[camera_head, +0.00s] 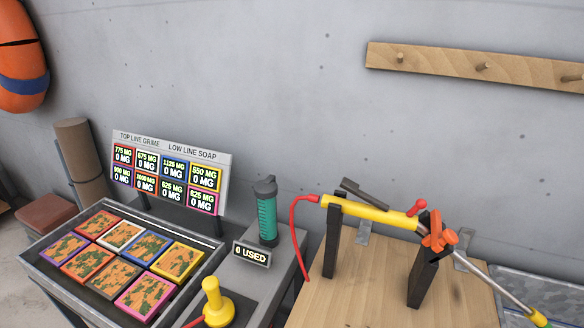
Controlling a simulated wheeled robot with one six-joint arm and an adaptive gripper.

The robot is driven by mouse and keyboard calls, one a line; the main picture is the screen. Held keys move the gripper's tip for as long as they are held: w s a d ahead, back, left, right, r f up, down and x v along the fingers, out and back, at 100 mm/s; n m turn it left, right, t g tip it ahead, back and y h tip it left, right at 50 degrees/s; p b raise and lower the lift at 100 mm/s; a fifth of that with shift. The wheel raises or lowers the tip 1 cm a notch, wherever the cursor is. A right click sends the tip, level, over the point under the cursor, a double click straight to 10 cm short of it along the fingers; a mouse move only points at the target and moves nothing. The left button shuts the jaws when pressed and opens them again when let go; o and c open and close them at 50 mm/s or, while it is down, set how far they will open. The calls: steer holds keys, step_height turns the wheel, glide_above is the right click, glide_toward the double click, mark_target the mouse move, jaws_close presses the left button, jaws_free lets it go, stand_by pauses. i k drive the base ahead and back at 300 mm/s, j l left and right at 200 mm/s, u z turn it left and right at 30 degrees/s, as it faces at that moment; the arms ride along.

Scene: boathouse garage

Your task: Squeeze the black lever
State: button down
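The black lever (364,194) is a dark, flat bar on top of a yellow spray lance (365,214), near its left end. It slants down to the right, and its left end stands clear of the yellow body. The lance rests across two dark upright supports (331,248) on a wooden bench top. A red hose (294,235) joins its left end. A red knob (418,206) and an orange clamp-like part (438,234) sit toward its right end. A metal tube (497,285) runs down right to a yellow tip. My gripper is not in view.
A wooden peg rail (440,66) is on the wall above. Left of the bench (382,275) stand a teal cylinder (267,216), a "0 USED" sign (252,254), a yellow plunger-like handle (213,300) and a tray of several grimy tiles (191,318). A number board (222,160) stands behind.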

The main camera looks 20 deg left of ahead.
mark_target(349, 186)
steer(key=j, duration=1.4)
